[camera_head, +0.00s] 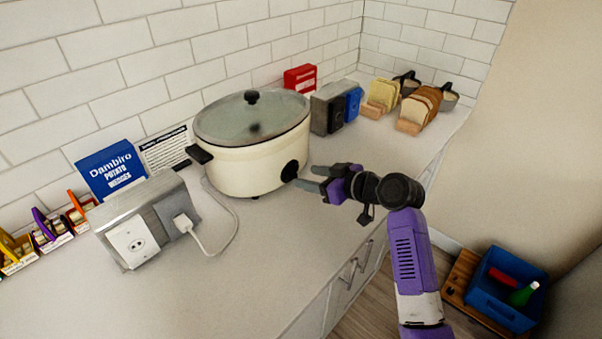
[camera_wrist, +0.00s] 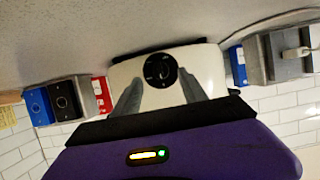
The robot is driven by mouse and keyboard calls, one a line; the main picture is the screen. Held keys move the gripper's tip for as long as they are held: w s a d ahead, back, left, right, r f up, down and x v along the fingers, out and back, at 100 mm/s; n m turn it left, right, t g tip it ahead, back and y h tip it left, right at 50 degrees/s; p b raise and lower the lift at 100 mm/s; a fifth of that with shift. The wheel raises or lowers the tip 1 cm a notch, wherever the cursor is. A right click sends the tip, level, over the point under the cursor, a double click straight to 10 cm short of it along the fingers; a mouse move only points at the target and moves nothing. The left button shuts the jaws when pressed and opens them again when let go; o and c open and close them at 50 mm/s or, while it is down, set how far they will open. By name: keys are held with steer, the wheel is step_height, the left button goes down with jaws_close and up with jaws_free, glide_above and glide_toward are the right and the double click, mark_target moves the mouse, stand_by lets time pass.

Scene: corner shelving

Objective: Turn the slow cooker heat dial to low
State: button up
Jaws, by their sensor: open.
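The cream slow cooker (camera_head: 247,160) with a glass lid and black knob stands on the counter against the tiled wall. Its black round heat dial (camera_head: 289,171) is on the lower right front. In the wrist view the dial (camera_wrist: 160,70) faces the camera on the cooker's white body (camera_wrist: 208,68), between and beyond the fingers. The dial's setting is too small to read. My gripper (camera_head: 316,178) is open and empty, a short way right of the dial. Its two grey fingertips (camera_wrist: 160,88) show on either side of the dial in the wrist view, apparently not touching it.
A grey outlet box (camera_head: 140,222) with the plugged-in white cord (camera_head: 232,235) stands left of the cooker. The front counter is clear.

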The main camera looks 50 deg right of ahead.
mark_target(297, 174)
steer(key=shift+x, duration=2.2)
steer(key=shift+c, duration=0.2)
jaws_close()
